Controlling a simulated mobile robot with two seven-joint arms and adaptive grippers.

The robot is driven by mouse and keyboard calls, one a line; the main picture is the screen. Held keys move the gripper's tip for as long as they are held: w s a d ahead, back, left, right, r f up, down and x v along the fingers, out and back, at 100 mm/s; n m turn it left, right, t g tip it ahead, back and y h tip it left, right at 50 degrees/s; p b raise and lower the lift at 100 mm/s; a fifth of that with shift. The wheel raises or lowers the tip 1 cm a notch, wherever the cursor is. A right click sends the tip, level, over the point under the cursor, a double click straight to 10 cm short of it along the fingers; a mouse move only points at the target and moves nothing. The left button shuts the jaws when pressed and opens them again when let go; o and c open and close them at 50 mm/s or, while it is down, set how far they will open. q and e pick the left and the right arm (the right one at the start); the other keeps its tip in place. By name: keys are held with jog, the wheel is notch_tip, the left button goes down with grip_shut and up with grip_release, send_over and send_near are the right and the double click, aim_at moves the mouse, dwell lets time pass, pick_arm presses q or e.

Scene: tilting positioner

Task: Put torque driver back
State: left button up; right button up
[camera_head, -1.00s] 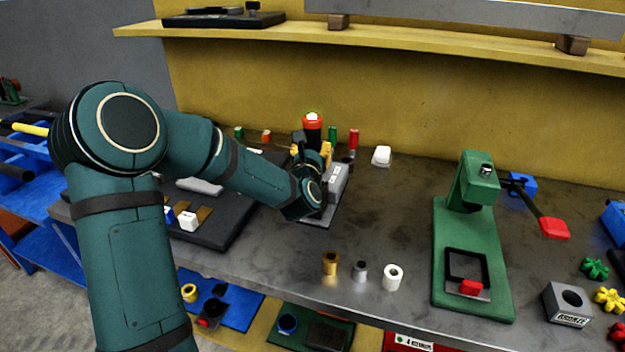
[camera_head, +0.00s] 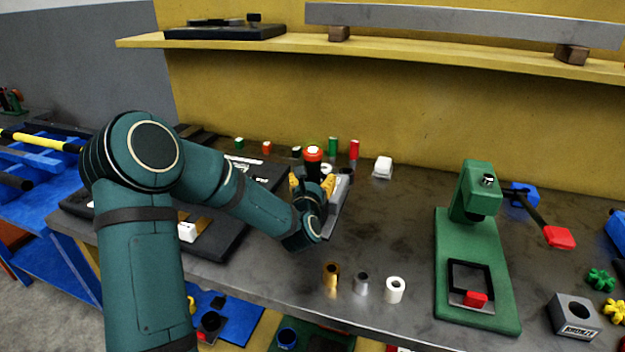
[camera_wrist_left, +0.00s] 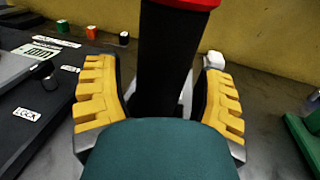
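The torque driver (camera_head: 313,154) shows in the head view as a red cap with a pale top on a black body. In the left wrist view its black body (camera_wrist_left: 168,60) stands upright between the yellow finger pads. My left gripper (camera_head: 312,184) is around the driver, with its fingers spread and a narrow gap visible beside the body, so it looks open. A grey block on a plate (camera_head: 338,208) is just right of the gripper, partly hidden. The driver's lower end is hidden, so I cannot tell what it rests in. My right gripper is out of view.
Small green (camera_head: 333,146) and red (camera_head: 354,149) cylinders and a white block (camera_head: 383,167) stand behind. Three small sleeves (camera_head: 361,284) stand near the front edge. A green press (camera_head: 477,255) is at right. A dark tray (camera_head: 215,240) lies left.

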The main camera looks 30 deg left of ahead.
pick_arm(q)
jog(key=shift+r, duration=0.15)
jog(key=v, duration=1.2)
jog(key=shift+p, duration=0.3)
jog(key=shift+s, duration=0.1)
